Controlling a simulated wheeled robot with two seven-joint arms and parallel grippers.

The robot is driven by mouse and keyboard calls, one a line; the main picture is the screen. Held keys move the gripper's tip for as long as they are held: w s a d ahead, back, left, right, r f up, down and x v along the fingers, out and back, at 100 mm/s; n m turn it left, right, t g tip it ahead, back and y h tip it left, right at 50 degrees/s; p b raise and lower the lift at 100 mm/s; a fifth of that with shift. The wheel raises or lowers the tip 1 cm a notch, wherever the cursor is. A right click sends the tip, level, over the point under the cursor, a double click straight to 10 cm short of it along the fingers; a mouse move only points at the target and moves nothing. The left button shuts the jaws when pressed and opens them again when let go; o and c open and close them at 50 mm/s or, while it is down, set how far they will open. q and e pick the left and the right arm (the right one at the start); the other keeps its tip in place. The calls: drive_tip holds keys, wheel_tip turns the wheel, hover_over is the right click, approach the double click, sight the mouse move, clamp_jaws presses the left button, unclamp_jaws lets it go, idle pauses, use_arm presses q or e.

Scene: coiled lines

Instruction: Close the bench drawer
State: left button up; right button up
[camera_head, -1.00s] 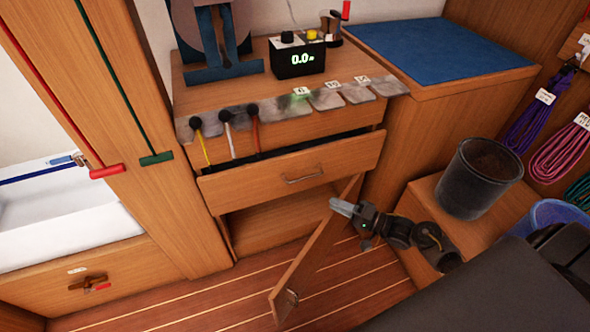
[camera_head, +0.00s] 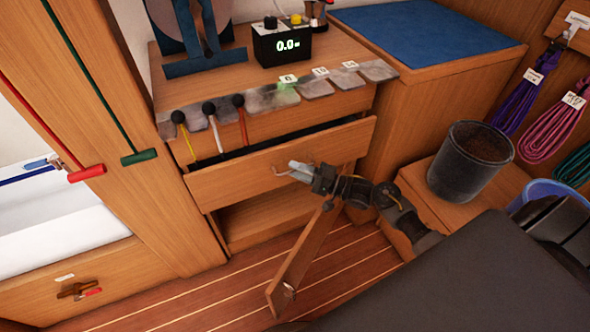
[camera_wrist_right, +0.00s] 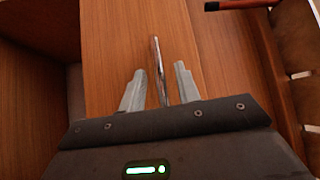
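The bench drawer (camera_head: 235,181) is pulled part way out, with a dark gap showing above its wooden front. Its metal handle (camera_head: 281,171) is at the middle of the front. My right gripper (camera_head: 298,170) is at the handle, its pale fingers pointing at the drawer front. In the right wrist view, the fingers (camera_wrist_right: 157,88) stand apart, one on each side of the thin handle (camera_wrist_right: 158,65), with gaps visible between. The wooden drawer front (camera_wrist_right: 115,45) lies beyond them. My left gripper is not in view.
Below the drawer, a cupboard door (camera_head: 300,258) stands swung open into the floor space. Three cords with black knobs (camera_head: 209,108) hang above the drawer. A dark bucket (camera_head: 470,160) stands on a wooden box to the right. A display box (camera_head: 282,44) sits on the bench.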

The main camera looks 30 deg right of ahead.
drive_tip(key=shift+w+a+r, duration=0.1)
drive_tip(key=shift+w+a, duration=0.2)
drive_tip(key=shift+w, duration=0.05)
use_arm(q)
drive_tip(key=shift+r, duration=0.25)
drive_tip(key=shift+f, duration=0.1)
use_arm(e)
clamp_jaws()
